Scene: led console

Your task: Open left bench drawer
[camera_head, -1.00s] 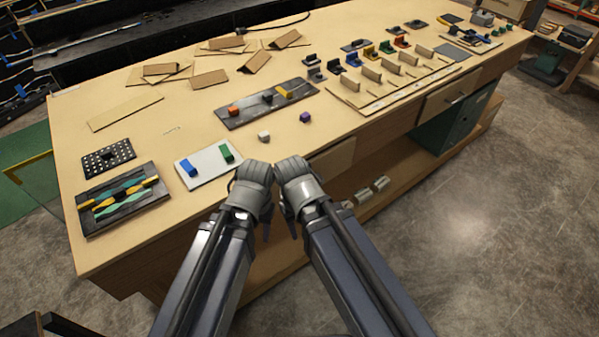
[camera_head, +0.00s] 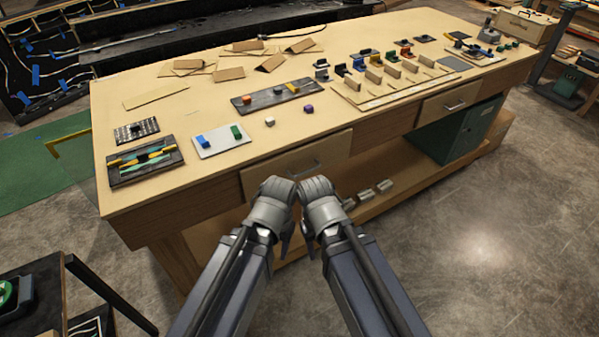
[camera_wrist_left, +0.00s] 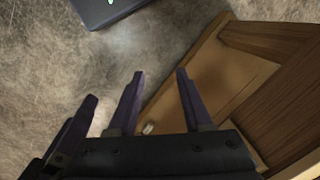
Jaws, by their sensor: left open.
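The left bench drawer (camera_head: 262,176) is in the bench's front, with a wooden face and a grey bar handle (camera_head: 303,170). It looks shut, flush with the bench front. In the head view my left gripper (camera_head: 276,203) is in front of and below the drawer, apart from the handle as far as I can tell. It is open and holds nothing that I can see. My right gripper (camera_head: 318,204) is close beside it; its fingers are hidden. The left wrist view shows dark fingers (camera_wrist_left: 158,90) over the floor and a wooden shelf edge.
The bench top (camera_head: 205,105) carries trays, blocks and cardboard pieces. A second drawer (camera_head: 450,103) and a green cabinet (camera_head: 455,130) are on the right. Metal cylinders (camera_head: 366,194) lie on the lower shelf. A dark cart (camera_head: 50,285) stands at lower left. Floor at right is clear.

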